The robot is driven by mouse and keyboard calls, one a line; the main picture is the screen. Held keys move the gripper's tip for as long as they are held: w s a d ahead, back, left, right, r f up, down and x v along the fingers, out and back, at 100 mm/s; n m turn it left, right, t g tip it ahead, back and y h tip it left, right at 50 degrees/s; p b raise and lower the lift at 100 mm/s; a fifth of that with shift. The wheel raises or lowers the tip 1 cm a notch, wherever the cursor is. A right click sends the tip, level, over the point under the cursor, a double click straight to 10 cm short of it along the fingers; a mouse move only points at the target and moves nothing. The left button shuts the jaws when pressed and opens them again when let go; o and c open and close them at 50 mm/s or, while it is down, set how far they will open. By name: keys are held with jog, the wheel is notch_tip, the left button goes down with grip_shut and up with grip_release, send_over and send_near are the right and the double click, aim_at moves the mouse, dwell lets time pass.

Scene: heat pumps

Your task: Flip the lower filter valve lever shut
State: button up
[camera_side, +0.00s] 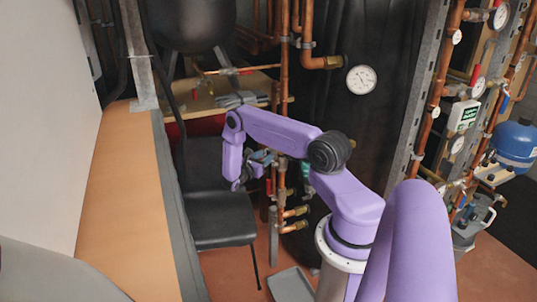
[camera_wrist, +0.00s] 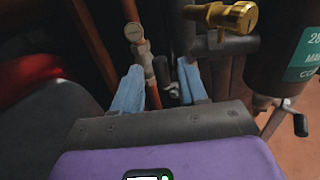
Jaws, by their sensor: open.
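My gripper (camera_wrist: 160,66) shows two light blue fingers spread apart in the wrist view, with nothing held between them. A valve fitting on a copper pipe (camera_wrist: 145,58) shows between and beyond the fingers, with a small grey metal piece (camera_wrist: 171,88) beside it. A metal lever with a dark end (camera_wrist: 298,122) sticks out below a black cylinder with a green label (camera_wrist: 290,75), right of the fingers and apart from them. I cannot tell which is the lower filter valve lever. In the side view my gripper (camera_side: 264,161) is beside the copper pipework, and its fingertips are small.
A brass fitting (camera_wrist: 232,17) juts out above and right of the fingers. A black chair (camera_side: 220,218) stands left of the pipes. A round gauge (camera_side: 361,80) hangs above. A grey tray (camera_side: 291,285) lies on the reddish floor.

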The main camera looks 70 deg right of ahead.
aim_at(269, 153)
jog(key=shift+s+d, duration=0.2)
jog(key=shift+d, duration=0.7)
jog(key=shift+s+d, duration=0.2)
jog(key=shift+d, duration=0.7)
grip_shut()
